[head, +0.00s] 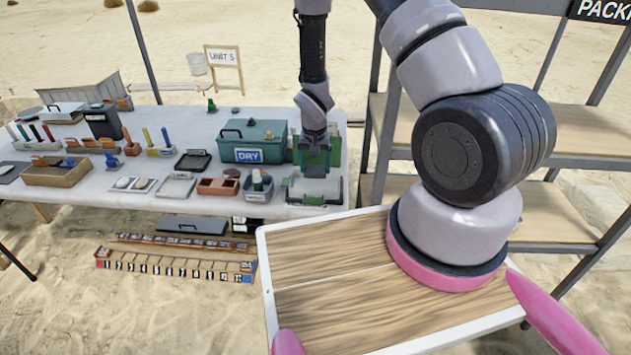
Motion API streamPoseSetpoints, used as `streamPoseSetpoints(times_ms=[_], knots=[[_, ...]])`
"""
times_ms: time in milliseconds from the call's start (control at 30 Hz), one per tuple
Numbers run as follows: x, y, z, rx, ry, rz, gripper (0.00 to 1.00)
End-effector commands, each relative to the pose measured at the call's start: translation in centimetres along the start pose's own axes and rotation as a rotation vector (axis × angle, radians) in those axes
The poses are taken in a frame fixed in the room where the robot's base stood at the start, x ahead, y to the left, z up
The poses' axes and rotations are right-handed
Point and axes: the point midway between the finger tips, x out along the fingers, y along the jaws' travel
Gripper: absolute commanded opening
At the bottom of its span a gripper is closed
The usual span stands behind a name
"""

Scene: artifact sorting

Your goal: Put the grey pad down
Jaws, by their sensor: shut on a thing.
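My gripper (315,164) points down over the right end of the long table. It is shut on the grey pad (315,173), a small dark-grey flat piece showing just below the fingers. Right under the pad is a pale tray or stand (314,191) with green parts at its sides. The pad looks level; from this angle I cannot tell whether it touches the pale tray or hangs slightly above it.
The table (190,118) holds many things. A green DRY box (252,139) stands just left of my gripper, with a small grey holder (258,186) in front of it. A black tray (193,160) lies farther left. A shelf rack (585,130) stands at right.

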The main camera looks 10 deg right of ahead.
Motion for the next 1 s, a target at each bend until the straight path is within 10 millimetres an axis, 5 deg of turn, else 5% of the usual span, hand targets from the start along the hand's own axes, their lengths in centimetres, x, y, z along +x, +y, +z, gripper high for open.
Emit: streamPoseSetpoints(times_ms=[433, 867, 900, 1000], knots=[[5.5, 0.1, 0.8, -0.002, 0.000, 0.001, 0.34], [6.1, 0.0, 0.9, 0.000, 0.000, 0.000, 0.34], [6.0, 0.0, 0.9, 0.000, 0.001, -0.001, 1.00], [6.0, 0.0, 0.9, 0.000, 0.001, 0.000, 1.00]])
